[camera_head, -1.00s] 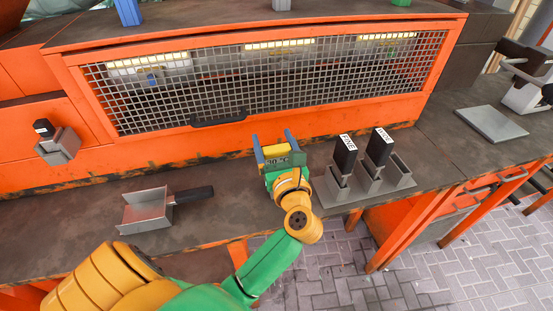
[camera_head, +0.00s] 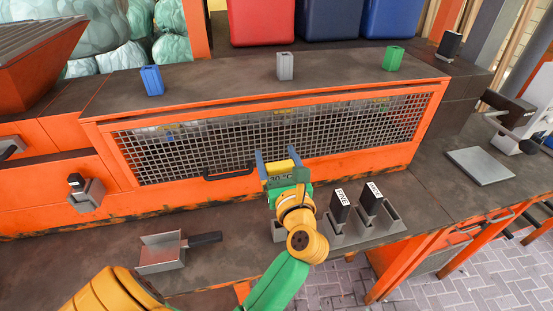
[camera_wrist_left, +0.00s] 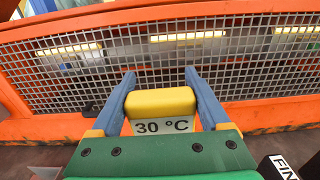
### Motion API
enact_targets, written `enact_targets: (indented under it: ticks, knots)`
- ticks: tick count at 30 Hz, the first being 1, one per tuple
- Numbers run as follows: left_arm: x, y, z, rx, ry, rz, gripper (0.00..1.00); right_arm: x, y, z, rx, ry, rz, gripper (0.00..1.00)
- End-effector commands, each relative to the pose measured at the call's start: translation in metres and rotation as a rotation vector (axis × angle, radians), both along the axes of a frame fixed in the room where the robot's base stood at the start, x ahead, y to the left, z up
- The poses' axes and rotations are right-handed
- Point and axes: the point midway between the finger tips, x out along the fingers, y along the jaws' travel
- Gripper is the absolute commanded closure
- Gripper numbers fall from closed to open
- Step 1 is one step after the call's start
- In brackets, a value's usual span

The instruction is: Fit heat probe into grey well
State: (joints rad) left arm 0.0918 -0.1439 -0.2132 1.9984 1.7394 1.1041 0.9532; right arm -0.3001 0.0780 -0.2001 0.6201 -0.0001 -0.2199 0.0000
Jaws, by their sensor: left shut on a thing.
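The heat probe (camera_head: 281,168) has a yellow body and a grey display reading 30 °C. It sits between the blue fingers of my left gripper (camera_head: 278,156), which is shut on it in front of the mesh guard. In the left wrist view the probe (camera_wrist_left: 162,102) is between both fingers, display facing the camera; its far end is hidden. The grey well (camera_head: 285,66) is a small upright block with a dark opening, on the machine's top, beyond and above the gripper and apart from it. My right gripper is not in view.
A blue well (camera_head: 152,81) and a green well (camera_head: 394,58) stand on the same top, left and right of the grey one. The orange mesh guard (camera_head: 200,150) has a dark handle. A metal scoop (camera_head: 163,253) and a rack with black-handled tools (camera_head: 340,206) are on the lower bench.

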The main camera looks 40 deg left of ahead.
Motion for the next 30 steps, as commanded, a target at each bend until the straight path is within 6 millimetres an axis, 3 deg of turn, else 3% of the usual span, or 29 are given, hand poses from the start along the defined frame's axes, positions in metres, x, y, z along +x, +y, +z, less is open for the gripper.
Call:
enact_targets:
  ticks: [17, 30]
  knots:
    - [0.000, 0.000, 0.052, 0.000, 0.000, 0.001, 0.89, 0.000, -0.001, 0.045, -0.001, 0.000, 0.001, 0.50]
    - [0.000, 0.000, 0.051, 0.001, 0.001, 0.000, 0.89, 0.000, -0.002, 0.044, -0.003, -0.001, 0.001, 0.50]
